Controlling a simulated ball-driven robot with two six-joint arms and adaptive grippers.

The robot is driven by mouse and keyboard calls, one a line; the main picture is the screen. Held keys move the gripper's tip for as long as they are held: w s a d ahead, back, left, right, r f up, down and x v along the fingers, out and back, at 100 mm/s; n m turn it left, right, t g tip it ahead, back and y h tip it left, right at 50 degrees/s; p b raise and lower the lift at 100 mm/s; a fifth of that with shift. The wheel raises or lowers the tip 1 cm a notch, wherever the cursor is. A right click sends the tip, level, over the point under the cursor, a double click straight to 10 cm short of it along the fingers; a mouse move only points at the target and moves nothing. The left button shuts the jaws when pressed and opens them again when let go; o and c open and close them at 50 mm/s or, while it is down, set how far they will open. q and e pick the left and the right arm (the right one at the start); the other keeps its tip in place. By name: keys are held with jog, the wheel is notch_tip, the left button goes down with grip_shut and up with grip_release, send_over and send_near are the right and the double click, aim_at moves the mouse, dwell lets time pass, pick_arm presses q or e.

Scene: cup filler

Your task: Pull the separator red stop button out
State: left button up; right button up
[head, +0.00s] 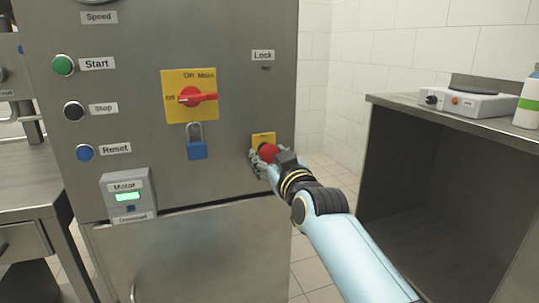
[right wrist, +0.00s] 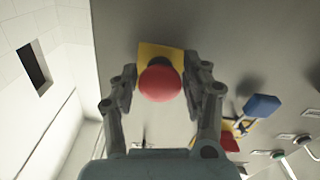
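The red stop button (head: 267,151) is a round mushroom head on a yellow plate (head: 263,138), low on the right side of the grey machine front. My right gripper (head: 263,161) is at the button in the head view. In the right wrist view, the red button (right wrist: 159,83) sits between the two open fingers (right wrist: 158,88), with a gap on each side. The yellow plate (right wrist: 175,53) shows behind it. Whether the button is in or out is hard to tell. My left gripper is not in view.
A red main switch (head: 197,97) and blue padlock (head: 197,149) are left of the button. Green (head: 63,65), black (head: 74,109) and blue (head: 85,153) buttons line the panel's left side. A steel cabinet (head: 440,125) stands at the right.

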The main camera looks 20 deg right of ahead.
jog(key=shift+o, duration=1.4)
jog(key=shift+s, duration=0.15)
jog(key=s, duration=1.1)
jog(key=shift+s+d, duration=0.2)
jog(key=shift+s, duration=0.15)
